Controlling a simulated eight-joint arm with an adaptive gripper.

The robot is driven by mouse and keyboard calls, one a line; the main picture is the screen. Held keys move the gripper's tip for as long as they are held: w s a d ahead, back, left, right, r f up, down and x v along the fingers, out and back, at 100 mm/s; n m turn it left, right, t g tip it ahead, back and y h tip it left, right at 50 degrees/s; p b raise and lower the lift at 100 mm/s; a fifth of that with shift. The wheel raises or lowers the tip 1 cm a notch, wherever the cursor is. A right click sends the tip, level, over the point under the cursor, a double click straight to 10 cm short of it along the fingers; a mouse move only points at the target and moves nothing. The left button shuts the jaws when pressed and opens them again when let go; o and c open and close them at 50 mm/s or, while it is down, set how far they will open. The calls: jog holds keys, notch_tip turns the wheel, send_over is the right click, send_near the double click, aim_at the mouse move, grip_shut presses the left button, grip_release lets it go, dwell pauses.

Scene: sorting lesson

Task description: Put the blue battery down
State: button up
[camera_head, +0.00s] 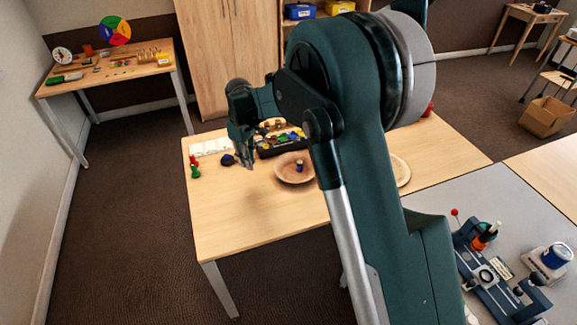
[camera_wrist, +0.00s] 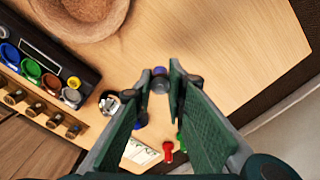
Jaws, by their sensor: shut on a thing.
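My gripper (camera_head: 247,164) is above the left part of the light wooden table (camera_head: 240,215). In the wrist view its two fingers (camera_wrist: 160,82) close at their tips on a small cylinder with a blue end and a grey part, which I take for the blue battery (camera_wrist: 160,72). The battery is mostly hidden by the fingertips, and I cannot make it out in the gripper in the head view. The wrist view shows bare tabletop around the fingertips.
A brown bowl (camera_head: 283,176) holds a small blue-and-dark item (camera_head: 299,165). A black tray (camera_wrist: 50,42) carries several coloured round pieces. Red (camera_wrist: 168,151) and green pegs, a dark blue piece (camera_head: 228,160) and a white panel (camera_head: 210,146) stand near. The table's front left is clear.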

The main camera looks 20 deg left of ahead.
send_over(291, 176)
jog(key=shift+r+n+p, duration=0.3)
jog(key=shift+n+p, duration=0.05)
jog(key=shift+n, duration=0.05)
jog(key=shift+a, duration=0.1)
jog(key=shift+f+b, duration=0.55)
jog(key=shift+f, duration=2.6)
jog(key=shift+f, duration=0.1)
jog(key=shift+f+b, duration=0.35)
jog(key=shift+f, duration=1.4)
jog(key=shift+f, duration=0.15)
jog(key=o, duration=0.6)
jog(key=shift+r, duration=0.2)
